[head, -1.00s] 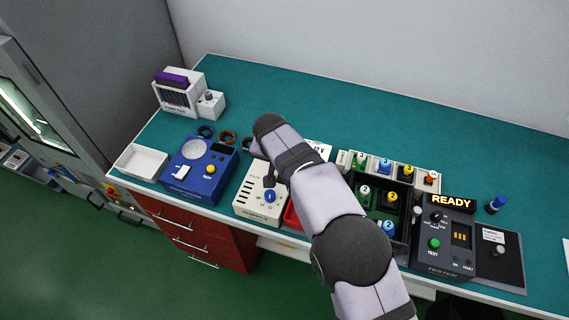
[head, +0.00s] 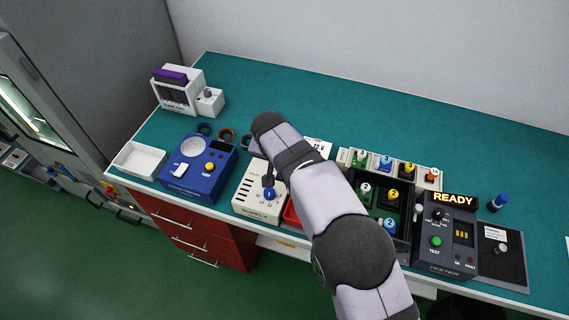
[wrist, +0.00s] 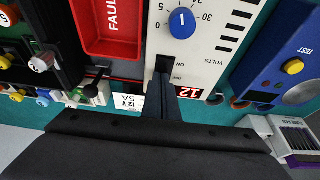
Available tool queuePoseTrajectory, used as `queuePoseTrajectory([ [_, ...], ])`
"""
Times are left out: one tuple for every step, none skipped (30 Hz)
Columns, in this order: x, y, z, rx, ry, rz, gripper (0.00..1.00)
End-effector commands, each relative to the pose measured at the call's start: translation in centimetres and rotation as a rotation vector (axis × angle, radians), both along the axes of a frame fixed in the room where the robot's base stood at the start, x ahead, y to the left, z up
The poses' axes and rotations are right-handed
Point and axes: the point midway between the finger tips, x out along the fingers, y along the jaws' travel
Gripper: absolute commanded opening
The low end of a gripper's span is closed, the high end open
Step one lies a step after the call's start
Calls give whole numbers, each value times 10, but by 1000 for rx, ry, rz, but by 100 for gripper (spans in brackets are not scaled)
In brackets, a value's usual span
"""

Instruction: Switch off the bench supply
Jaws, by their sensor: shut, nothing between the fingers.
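The bench supply (head: 249,197) is a pale box with a blue knob (head: 269,194) and a row of dark vents, at the bench's front edge in the head view. In the wrist view the supply (wrist: 222,62) shows the blue knob (wrist: 182,22), a volts scale and a lit red "12" display (wrist: 189,92). My gripper (wrist: 161,76) is shut and empty, its tips at the dark switch slot beside the "ON" label. The fingers hide most of the switch, so its position and any contact cannot be told. In the head view my arm covers the supply's far part.
A blue tester box (head: 199,166) stands left of the supply, with a white tray (head: 140,160) beyond it. A red bin (wrist: 108,25) marked "FAULT" lies right of the supply. A dark rack (head: 383,181) and a unit reading "READY" (head: 447,240) stand farther right.

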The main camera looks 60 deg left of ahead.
Motion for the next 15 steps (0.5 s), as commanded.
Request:
queuePoseTrajectory([
  [-4,-5,-6,-13,4,0,0],
  [-5,-6,-6,-14,5,0,0],
  [-6,-7,-6,-14,5,0,0],
  [-7,-7,-6,-14,5,0,0],
  [-7,-8,-6,-14,5,0,0],
  [-8,-8,-6,-14,5,0,0],
  [-8,-9,-5,-13,5,0,0],
  [-8,-9,-5,-13,5,0,0],
  [-8,-9,-5,-12,5,0,0],
  [-8,-9,-5,-12,5,0,0],
  [-8,-9,-5,-12,5,-1,0],
  [-8,-9,-5,-12,5,-1,0],
  [-8,-9,-5,-12,5,-1,0],
  [-8,-9,-5,-12,5,-1,0],
  [-8,-9,-5,-12,5,-1,0],
])
